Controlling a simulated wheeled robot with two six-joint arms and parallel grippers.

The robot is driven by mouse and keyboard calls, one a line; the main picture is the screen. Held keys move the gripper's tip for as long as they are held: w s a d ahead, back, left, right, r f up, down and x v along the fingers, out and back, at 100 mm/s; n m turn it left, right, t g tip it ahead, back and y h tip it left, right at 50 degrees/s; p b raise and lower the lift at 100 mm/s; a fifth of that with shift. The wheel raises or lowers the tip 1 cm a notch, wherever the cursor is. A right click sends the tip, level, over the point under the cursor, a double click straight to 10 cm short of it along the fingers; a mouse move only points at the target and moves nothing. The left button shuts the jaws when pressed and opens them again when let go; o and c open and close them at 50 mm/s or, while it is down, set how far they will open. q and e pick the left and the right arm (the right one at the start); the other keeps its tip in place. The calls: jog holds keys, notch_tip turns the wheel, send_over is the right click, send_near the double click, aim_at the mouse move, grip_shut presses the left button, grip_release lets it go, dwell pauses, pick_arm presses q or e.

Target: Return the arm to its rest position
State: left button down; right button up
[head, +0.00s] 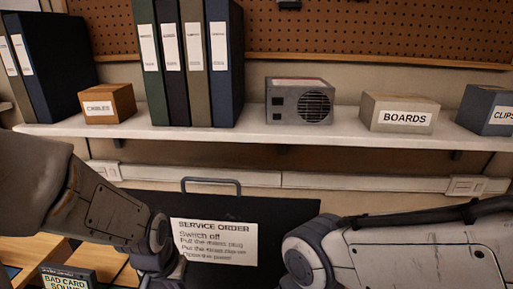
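My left arm (95,205) comes in from the left and bends down at a joint near the bottom centre-left. My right arm (420,245) comes in from the right, with its rounded joint at the bottom centre. Both arms are in front of a dark panel with a handle (212,181) on top. Neither gripper shows in the head view; both lie below the lower edge of the picture or are hidden. I cannot tell whether they hold anything.
A service order note (214,240) is on the dark panel. A shelf (255,134) above carries binders, a grey vented box (299,101) and labelled boxes.

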pick_arm(q)
jog(key=s+d+r+m+g, duration=0.1)
jog(key=s+d+r+m, duration=0.1)
jog(key=s+d, duration=0.4)
jog(key=s+d+r+m+g, duration=0.1)
jog(key=s+d+r+m, duration=0.2)
jog(key=s+d, duration=0.3)
jog(key=shift+s+d+r+m+g+h, duration=0.2)
jog(key=shift+s+m+g+h, duration=0.25)
jog(key=shift+m, duration=0.45)
jog(key=shift+s, duration=0.1)
